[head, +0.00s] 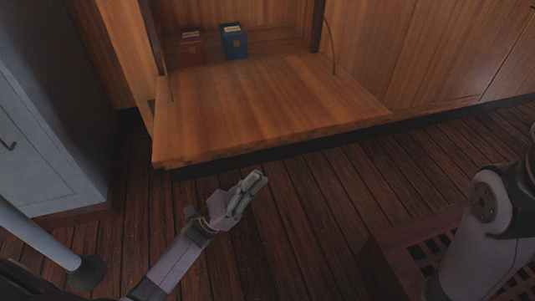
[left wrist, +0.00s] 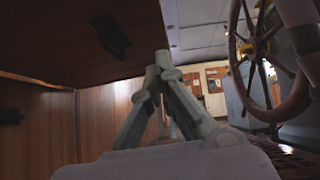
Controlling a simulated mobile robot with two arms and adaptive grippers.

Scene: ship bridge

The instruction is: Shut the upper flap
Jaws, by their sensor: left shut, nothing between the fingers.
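The wooden flap (head: 265,105) is folded down and lies about level, open, in front of a cabinet compartment. Thin curved stays run at its left and right sides. My left gripper (head: 257,183) is shut and empty. In the head view it appears just in front of the flap's front edge, apart from it. In the left wrist view, the closed fingertips (left wrist: 160,62) are beside the underside of the flap (left wrist: 60,35), which fills the upper left. My right gripper is out of view; only part of my right arm shows.
A red box (head: 190,48) and a blue box (head: 234,42) stand inside the compartment, behind the flap. A grey cabinet (head: 45,130) stands at left. A ship's wheel (left wrist: 262,50) shows in the left wrist view. Plank floor (head: 310,205) lies clear before the flap.

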